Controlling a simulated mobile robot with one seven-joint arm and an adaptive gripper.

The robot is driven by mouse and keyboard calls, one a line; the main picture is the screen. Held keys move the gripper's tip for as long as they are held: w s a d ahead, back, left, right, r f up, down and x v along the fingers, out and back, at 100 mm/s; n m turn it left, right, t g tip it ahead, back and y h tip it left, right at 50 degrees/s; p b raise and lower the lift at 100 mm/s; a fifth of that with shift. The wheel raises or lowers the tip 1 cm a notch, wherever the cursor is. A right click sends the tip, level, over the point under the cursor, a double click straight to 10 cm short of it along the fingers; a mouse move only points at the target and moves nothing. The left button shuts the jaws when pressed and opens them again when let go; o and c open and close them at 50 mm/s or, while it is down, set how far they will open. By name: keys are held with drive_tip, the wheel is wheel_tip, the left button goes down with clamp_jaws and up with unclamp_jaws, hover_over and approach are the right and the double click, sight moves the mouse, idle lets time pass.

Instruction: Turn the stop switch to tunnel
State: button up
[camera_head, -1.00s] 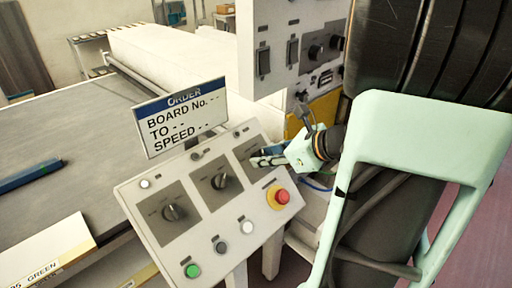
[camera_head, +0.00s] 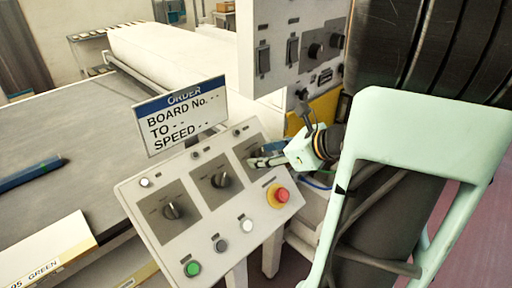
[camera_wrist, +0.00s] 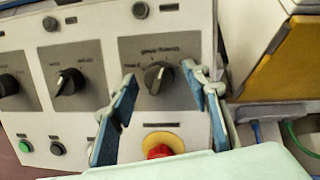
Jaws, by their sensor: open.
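The control panel (camera_head: 203,235) is a light grey sloped box with three dark rotary switches on grey plates. The right-hand switch (camera_wrist: 158,78) lies between the fingers of my gripper (camera_wrist: 165,95) in the wrist view; its plate lettering is too blurred to read surely. My gripper (camera_head: 262,161) is open, with one finger on each side of this knob. I cannot tell whether the fingers touch it. In the head view my gripper hides most of this knob. The middle switch (camera_head: 221,180) and the left switch (camera_head: 172,211) stand clear of my gripper.
A red mushroom button (camera_head: 281,195) on a yellow ring sits just below the right-hand switch. Green (camera_head: 193,268), black and white buttons line the panel's front. An order sign (camera_head: 182,115) stands behind. A grey control cabinet (camera_head: 292,50) rises behind my gripper.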

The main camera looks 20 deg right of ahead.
drive_tip(key=v, duration=0.7)
drive_tip(key=shift+s, duration=0.2)
drive_tip(key=shift+d, duration=0.15)
